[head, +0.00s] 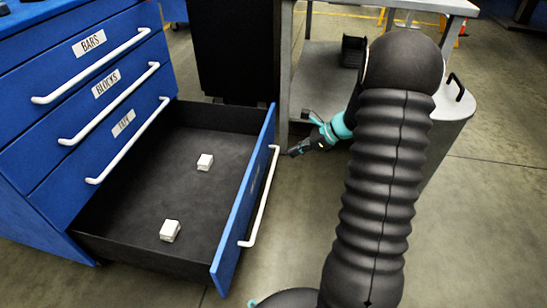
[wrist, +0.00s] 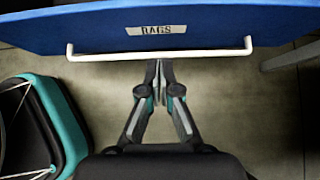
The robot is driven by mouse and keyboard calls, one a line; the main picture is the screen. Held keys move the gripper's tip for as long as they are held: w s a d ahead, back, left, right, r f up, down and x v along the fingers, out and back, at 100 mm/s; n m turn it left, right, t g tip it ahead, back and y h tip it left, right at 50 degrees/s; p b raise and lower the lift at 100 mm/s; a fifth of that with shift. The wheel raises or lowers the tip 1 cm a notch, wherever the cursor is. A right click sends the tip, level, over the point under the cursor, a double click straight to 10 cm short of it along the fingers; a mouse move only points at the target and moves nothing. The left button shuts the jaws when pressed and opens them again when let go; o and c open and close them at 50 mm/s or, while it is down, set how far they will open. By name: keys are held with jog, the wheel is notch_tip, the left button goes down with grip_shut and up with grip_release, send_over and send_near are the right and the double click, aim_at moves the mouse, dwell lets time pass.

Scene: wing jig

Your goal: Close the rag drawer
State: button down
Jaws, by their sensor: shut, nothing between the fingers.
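The rag drawer (head: 243,200) is the bottom drawer of the blue cabinet and stands pulled far out. Its blue front carries a white bar handle (head: 262,200) and, in the wrist view, a label (wrist: 163,30) reading RAGS. Two small white blocks, one nearer (head: 170,231) and one farther (head: 205,162), lie on its dark floor. My gripper (head: 293,152) is outside the drawer front, near the far end of the handle in the head view. In the wrist view its fingertips (wrist: 160,66) are shut together and empty, just short of the handle's middle; I cannot tell whether they touch it.
Three drawers above, labelled BARS (head: 90,42), BLOCKS (head: 106,82) and one hard to read (head: 123,123), are shut. A grey metal table (head: 310,75) with a lower shelf stands behind. A grey bin (head: 455,115) is at right. The concrete floor (head: 470,230) at right is clear.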

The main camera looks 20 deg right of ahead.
aim_at(255, 165)
jog(key=x, duration=0.4)
jog(key=b+x, duration=0.1)
jog(key=x, duration=0.2)
jog(key=a+r+b+x, duration=0.1)
jog(key=x, duration=0.3)
jog(key=shift+w+a+f, duration=0.1)
jog(key=shift+w+a, duration=0.1)
jog(key=shift+w, duration=0.1)
jog(key=shift+w+a, duration=0.4)
jog(key=shift+a, duration=0.2)
